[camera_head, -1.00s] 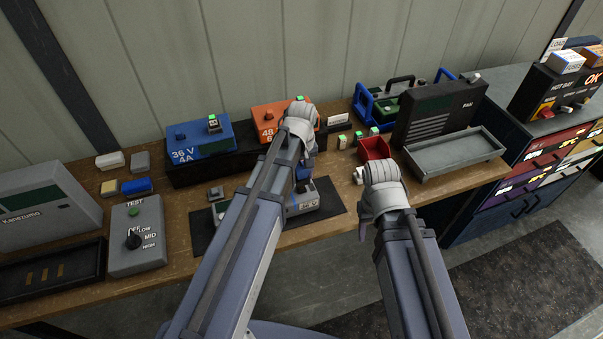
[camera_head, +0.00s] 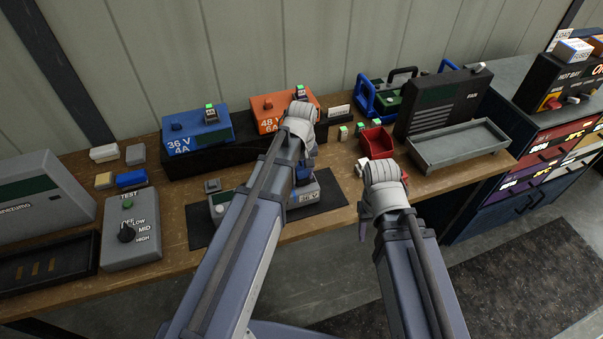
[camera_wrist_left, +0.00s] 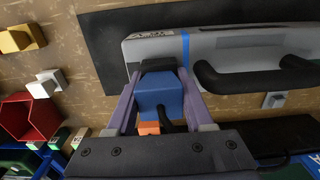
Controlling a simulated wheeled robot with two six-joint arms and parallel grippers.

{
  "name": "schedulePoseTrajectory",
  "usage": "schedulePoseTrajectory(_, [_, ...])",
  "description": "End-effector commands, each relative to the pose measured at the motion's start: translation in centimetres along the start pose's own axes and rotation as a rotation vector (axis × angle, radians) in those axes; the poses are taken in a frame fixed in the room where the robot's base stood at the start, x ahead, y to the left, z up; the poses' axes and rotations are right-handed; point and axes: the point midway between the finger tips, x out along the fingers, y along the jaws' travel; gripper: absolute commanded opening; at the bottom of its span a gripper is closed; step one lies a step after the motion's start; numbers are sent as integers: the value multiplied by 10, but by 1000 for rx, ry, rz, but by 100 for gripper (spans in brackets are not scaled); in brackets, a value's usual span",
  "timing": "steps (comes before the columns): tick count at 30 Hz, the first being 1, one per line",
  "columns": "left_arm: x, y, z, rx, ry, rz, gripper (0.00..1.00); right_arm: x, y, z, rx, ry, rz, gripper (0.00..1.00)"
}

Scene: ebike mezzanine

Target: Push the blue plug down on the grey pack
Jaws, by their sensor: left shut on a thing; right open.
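The grey pack (camera_head: 309,193) lies on a dark mat (camera_head: 333,193) on the bench, partly hidden by my left arm. It also shows in the left wrist view (camera_wrist_left: 225,60) with a blue stripe and a black handle. The blue plug (camera_wrist_left: 160,92) is between the purple fingers of my left gripper (camera_wrist_left: 160,100), which is shut on it. The plug's dark end is at the pack's edge; I cannot tell how deep it sits. In the head view my left gripper (camera_head: 303,170) is mostly hidden by its wrist.
A blue charger (camera_head: 197,130) and an orange charger (camera_head: 283,113) stand behind the pack. A red bin (camera_head: 377,143) and a grey tray (camera_head: 460,147) are at the right. A test box (camera_head: 130,245) stands at the left. A white piece (camera_wrist_left: 45,83) lies near the bin.

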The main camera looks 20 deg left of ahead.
Motion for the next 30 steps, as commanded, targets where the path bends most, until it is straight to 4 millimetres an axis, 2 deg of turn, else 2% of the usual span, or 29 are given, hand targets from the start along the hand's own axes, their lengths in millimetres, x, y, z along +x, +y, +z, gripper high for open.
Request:
schedulePoseTrajectory(23, [4, 0, 0, 0, 0, 0, 0, 4, 0, 0, 0, 0, 0, 50])
schedulePoseTrajectory(24, [3, 0, 0, 0, 0, 0, 57, 3, 0, 0, 0, 0, 0, 50])
schedulePoseTrajectory(30, [3, 0, 0, 0, 0, 0, 79, 3, 0, 0, 0, 0, 0, 50])
